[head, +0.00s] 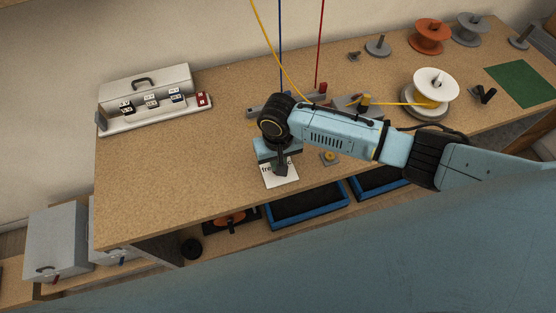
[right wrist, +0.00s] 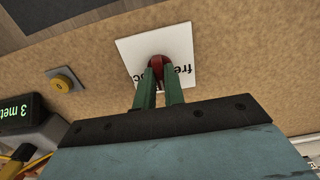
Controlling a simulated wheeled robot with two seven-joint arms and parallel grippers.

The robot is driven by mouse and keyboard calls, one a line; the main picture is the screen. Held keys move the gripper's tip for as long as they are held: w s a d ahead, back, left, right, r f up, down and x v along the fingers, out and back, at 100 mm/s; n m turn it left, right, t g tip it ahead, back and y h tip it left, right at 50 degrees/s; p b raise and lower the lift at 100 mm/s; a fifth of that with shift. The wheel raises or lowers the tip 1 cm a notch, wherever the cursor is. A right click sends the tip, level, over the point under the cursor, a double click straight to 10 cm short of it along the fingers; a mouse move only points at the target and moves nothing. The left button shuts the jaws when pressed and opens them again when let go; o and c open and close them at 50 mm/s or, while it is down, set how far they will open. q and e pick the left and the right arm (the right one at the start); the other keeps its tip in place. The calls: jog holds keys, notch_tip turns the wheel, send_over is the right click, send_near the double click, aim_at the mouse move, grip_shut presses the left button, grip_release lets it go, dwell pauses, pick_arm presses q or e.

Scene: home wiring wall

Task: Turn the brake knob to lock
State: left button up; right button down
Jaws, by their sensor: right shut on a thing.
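The brake knob (right wrist: 158,60) is red and stands on a white square plate (right wrist: 127,47) with black lettering, partly hidden, in which "fre" can be read. The plate lies on the workbench near its front edge and also shows in the head view (head: 271,182). My right gripper (right wrist: 160,76) has its two green fingers shut on the knob, one on each side. In the head view my right gripper (head: 281,168) points down over the plate and hides the knob. Which way the knob points cannot be told. My left gripper is not in view.
A yellow button (head: 329,157) on a small base sits right of the plate. A white spool (head: 430,88) with yellow wire stands at the right, and a metal box with sockets (head: 150,95) at the back left. The bench left of the plate is clear.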

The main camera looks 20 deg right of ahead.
jog(key=shift+r+m+p, duration=0.15)
jog(key=shift+m+p, duration=0.25)
jog(key=shift+p, duration=0.35)
jog(key=m+p, duration=0.5)
jog(key=p, duration=0.2)
jog(key=shift+s+r+m, duration=0.1)
jog(key=shift+m, duration=0.2)
jog(key=m+p, duration=0.3)
jog(key=shift+m, duration=0.3)
jog(key=shift+f+m+p, duration=0.2)
jog(key=shift+m+p, duration=0.65)
jog(key=shift+m, duration=0.95)
jog(key=c, duration=1.5)
grip_release()
